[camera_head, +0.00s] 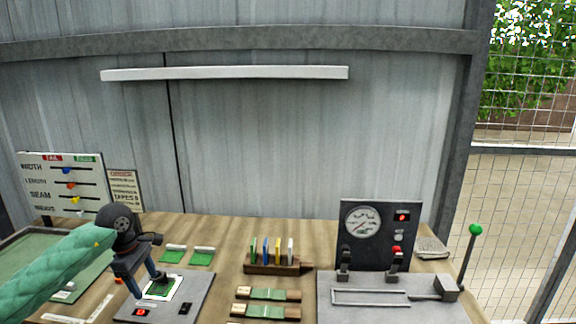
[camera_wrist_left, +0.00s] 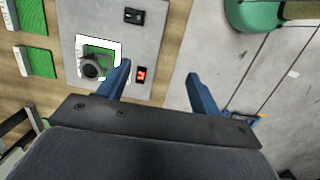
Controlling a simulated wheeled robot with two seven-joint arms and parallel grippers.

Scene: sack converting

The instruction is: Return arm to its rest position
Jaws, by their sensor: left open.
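My left gripper (camera_head: 146,284) comes in from the left on a green-sleeved arm and is over a grey device plate at the table's front left. Its two blue fingers are apart with nothing between them; the gap also shows in the left wrist view (camera_wrist_left: 158,76). The grey plate (camera_head: 196,304) carries a small red display (camera_wrist_left: 141,75), a black switch (camera_wrist_left: 134,16) and a white-framed green patch (camera_wrist_left: 106,46). A dark round piece (camera_wrist_left: 92,67) lies on the patch. Whether a finger touches the plate is unclear. My right gripper is not in view.
A wooden rack (camera_head: 272,264) holds several coloured cards mid-table. Green pieces (camera_head: 202,257) lie behind the plate. A gauge panel (camera_head: 376,236) and a green-knobbed lever (camera_head: 475,230) stand right. A slider board (camera_head: 62,184) stands at the left. The air above the table is clear.

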